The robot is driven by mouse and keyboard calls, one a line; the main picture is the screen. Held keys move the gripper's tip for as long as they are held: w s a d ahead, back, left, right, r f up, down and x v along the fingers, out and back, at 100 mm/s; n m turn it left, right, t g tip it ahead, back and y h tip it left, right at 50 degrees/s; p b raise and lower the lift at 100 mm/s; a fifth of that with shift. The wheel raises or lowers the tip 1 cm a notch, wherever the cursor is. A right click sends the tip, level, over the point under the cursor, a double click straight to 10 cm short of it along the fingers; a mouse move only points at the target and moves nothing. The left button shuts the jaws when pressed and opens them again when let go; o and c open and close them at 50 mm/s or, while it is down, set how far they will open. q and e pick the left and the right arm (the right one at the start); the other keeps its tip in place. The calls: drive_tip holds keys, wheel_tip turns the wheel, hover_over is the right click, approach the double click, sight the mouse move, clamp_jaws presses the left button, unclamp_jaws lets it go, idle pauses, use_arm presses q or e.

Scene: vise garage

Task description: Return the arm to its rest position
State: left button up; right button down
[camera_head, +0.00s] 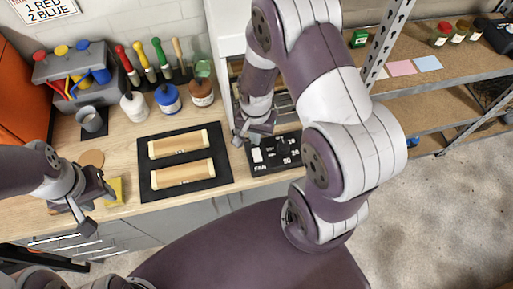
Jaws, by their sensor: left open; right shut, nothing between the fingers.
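My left gripper (98,212) is open and empty at the left, above the front edge of the workbench, beside a yellow sponge-like block (115,190). My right arm reaches up and bends back down. Its gripper (241,139) is shut and empty near a black panel with white markings (275,153). I cannot tell whether it touches the panel.
On the wooden workbench (230,195), a black mat (187,183) holds two wooden pieces. A metal shelf (440,70) stands right. Open floor (450,210) lies front right.

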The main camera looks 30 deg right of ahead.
use_arm(q)
drive_tip(key=shift+r, duration=0.55)
use_arm(e)
drive_tip(key=shift+r, duration=0.6)
use_arm(q)
wheel_tip(320, 180, down, 5)
drive_tip(key=b, duration=0.4)
drive_tip(key=shift+b, duration=0.3)
use_arm(e)
drive_tip(key=s+a+r+n+t, duration=0.1)
drive_tip(key=s+a+r+n, duration=0.1)
drive_tip(key=s+r+n, duration=0.2)
wheel_tip(320, 180, up, 4)
drive_tip(key=n, duration=0.4)
drive_tip(key=shift+a+f+n, duration=0.15)
drive_tip(key=shift+a+n, duration=0.05)
drive_tip(key=shift+n, duration=0.2)
drive_tip(key=shift+s, duration=0.15)
